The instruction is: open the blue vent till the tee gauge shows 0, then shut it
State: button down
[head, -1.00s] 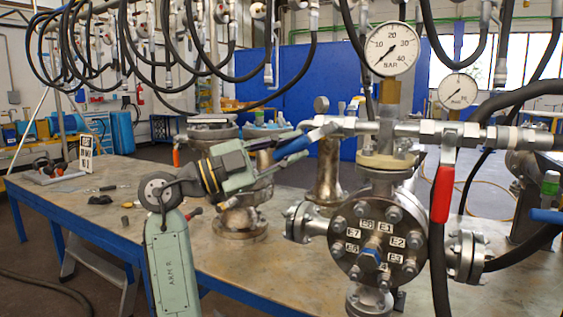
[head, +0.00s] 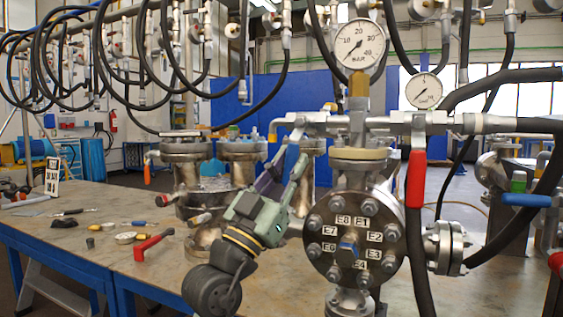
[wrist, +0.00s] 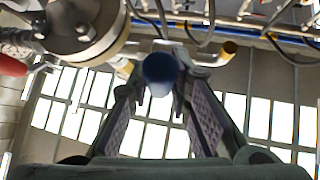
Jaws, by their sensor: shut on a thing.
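The tee gauge (head: 359,43) stands on a brass stem above the flanged vessel (head: 352,235). Its needle points to the lower left, below the 10 mark and near the low end; the exact reading is too small to tell. The vent valve (head: 297,122) sits at the left end of the pipe run. My gripper (head: 286,170) reaches up to it from below left, shut on the blue vent handle. The wrist view shows the blue handle (wrist: 162,72) between the two fingers (wrist: 160,92).
A red lever (head: 416,178) hangs below a smaller gauge (head: 424,91) to the right. Another blue lever (head: 525,200) is at the far right. Steel vessels stand behind my arm. A red-handled tool (head: 153,245) lies on the table (head: 80,240).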

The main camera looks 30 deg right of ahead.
jog(key=shift+s+d+n+t+y+p, duration=0.25)
jog(key=shift+n+t+p, duration=0.05)
jog(key=shift+n+t, duration=0.55)
jog(key=shift+s+d+n+t+y+p, duration=0.25)
jog(key=shift+n+t, duration=0.5)
jog(key=shift+n, duration=0.2)
jog(key=shift+f, duration=0.1)
jog(key=c, duration=1.5)
grip_release()
jog(key=shift+o, duration=0.2)
jog(key=shift+a, duration=0.15)
jog(key=v, duration=1.2)
